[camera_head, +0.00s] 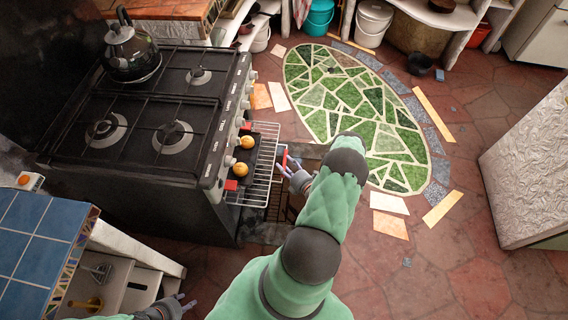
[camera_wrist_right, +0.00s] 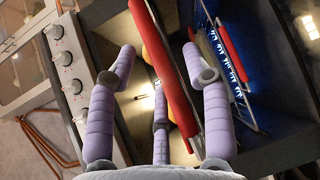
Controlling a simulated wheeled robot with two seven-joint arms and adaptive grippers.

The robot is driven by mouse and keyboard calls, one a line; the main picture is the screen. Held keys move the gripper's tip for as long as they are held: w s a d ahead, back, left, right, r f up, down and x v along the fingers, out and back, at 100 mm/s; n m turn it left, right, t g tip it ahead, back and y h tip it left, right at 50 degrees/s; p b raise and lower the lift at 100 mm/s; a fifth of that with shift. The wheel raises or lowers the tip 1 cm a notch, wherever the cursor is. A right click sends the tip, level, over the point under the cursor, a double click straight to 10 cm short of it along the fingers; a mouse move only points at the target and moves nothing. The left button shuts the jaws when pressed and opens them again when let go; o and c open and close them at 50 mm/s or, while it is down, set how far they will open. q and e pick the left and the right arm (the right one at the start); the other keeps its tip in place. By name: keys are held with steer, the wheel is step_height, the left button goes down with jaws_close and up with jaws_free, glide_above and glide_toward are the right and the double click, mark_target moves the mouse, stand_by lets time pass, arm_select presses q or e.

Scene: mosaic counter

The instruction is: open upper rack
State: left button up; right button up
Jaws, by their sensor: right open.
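The wire rack (camera_head: 263,150) sticks out from the front of the stove (camera_head: 150,120), below the knobs. A red handle bar (camera_head: 284,157) is at its outer side; a long red bar (camera_wrist_right: 172,75) also shows in the right wrist view. My right gripper (camera_head: 297,177) is at that bar. In the wrist view its purple fingers (camera_wrist_right: 165,90) are apart, with the bar between them; contact cannot be told. A second red bar (camera_wrist_right: 231,50) lies beside a blue-lit rack. My left gripper (camera_head: 184,300) is low at the left, away from the rack, its fingers apart.
Two yellow round things (camera_head: 243,155) are by the rack and knobs. A black kettle (camera_head: 130,50) stands on the stove. A blue-tiled counter (camera_head: 35,240) is at lower left. A textured white block (camera_head: 530,150) is at right. The floor has a green mosaic oval (camera_head: 350,110).

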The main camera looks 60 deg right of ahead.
steer(key=v, duration=1)
steer(key=shift+s+a, duration=0.1)
